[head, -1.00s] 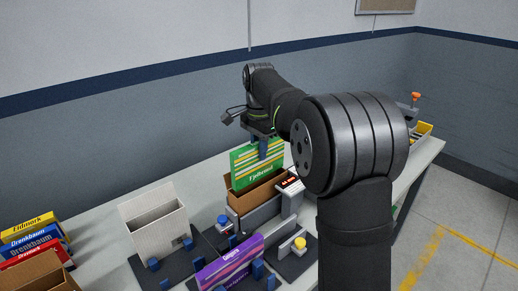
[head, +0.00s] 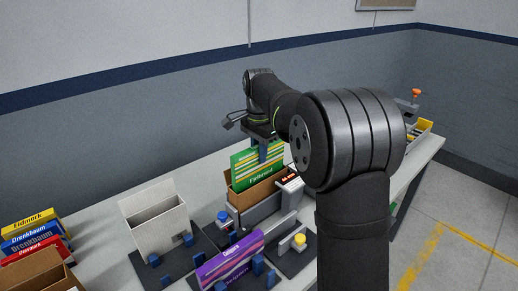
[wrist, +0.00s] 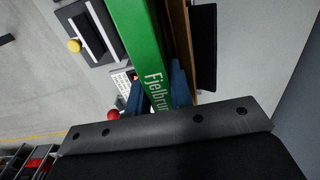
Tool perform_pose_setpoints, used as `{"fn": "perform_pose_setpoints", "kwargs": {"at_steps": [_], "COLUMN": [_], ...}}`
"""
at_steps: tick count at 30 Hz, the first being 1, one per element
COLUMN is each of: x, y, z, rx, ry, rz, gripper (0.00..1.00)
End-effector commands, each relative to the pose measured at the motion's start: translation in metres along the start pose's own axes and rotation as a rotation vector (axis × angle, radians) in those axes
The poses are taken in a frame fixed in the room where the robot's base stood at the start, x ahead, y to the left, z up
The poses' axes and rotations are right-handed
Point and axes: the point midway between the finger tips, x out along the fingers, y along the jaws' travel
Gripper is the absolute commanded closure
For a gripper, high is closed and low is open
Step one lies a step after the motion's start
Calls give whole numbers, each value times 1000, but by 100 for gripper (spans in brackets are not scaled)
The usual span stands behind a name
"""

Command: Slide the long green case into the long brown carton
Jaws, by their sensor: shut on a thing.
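The long green case (head: 243,163) has yellow and white stripes and stands upright, with its lower part inside the long brown carton (head: 262,193). The carton is open at the top, and its front wall hides the bottom of the case. My gripper (head: 263,152) is above the carton, shut on the upper part of the case. In the wrist view, the blue fingers of my gripper (wrist: 157,92) are on either side of the green case (wrist: 139,32). A brown wall of the carton (wrist: 179,30) runs beside it.
Several coloured boxes (head: 32,235) are at the far left. A grey fixture with a yellow knob (head: 299,239) stands in front right.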

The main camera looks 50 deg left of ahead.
Motion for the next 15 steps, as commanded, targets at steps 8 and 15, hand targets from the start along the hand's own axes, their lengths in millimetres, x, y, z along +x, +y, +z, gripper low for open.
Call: {"fn": "perform_pose_setpoints", "kwargs": {"at_steps": [8, 15], "x": [11, 21], "y": [0, 0], "z": [0, 0], "rx": [0, 0], "ry": [0, -1], "rz": [1, 1], "gripper": [100, 100]}}
